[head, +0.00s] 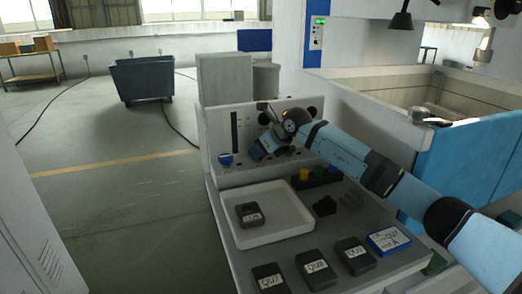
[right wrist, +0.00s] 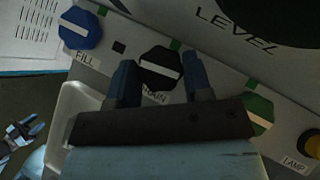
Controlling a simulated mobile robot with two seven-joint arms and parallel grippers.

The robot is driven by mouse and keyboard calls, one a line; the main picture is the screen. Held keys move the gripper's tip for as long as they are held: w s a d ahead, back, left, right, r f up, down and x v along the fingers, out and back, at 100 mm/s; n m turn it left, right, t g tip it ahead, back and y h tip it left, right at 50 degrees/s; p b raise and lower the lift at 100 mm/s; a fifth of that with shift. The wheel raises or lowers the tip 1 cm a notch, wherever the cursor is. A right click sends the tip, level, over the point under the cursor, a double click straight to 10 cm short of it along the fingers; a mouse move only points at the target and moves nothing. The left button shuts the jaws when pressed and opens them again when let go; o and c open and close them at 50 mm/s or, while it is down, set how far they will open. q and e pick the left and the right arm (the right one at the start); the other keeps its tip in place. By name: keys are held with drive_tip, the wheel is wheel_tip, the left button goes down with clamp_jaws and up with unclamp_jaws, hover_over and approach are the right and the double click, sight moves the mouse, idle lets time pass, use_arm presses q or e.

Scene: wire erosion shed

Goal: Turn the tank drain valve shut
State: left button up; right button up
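The drain valve is a black knob (right wrist: 160,68) with a white bar, above a partly covered DRAIN label on the control panel (head: 232,178). In the right wrist view its bar runs roughly along the row of knobs. My right gripper (right wrist: 161,82) is open, with one finger on each side of the knob; whether they touch it I cannot tell. In the head view my right gripper (head: 262,147) is at the panel and hides the knob. My left gripper (right wrist: 22,133) shows small at the lower left of the right wrist view, its fingers apart.
A blue FILL knob (right wrist: 80,28) and a green knob (right wrist: 260,112) flank the drain knob. A yellow LAMP button (right wrist: 313,144) is further right. A white tray (head: 247,238), dark labelled blocks (head: 318,271) and a blue QU7 A box (head: 389,241) occupy the bench below.

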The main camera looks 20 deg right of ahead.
use_arm(q)
drive_tip(key=shift+f, duration=0.1)
use_arm(e)
drive_tip(key=shift+m+t+h, duration=0.4)
drive_tip(key=shift+m+h, duration=0.1)
drive_tip(key=shift+m, duration=0.3)
drive_tip(key=o, duration=0.7)
drive_tip(key=shift+a, duration=0.1)
drive_tip(key=shift+c, duration=0.2)
use_arm(q)
drive_tip(key=shift+p, duration=0.3)
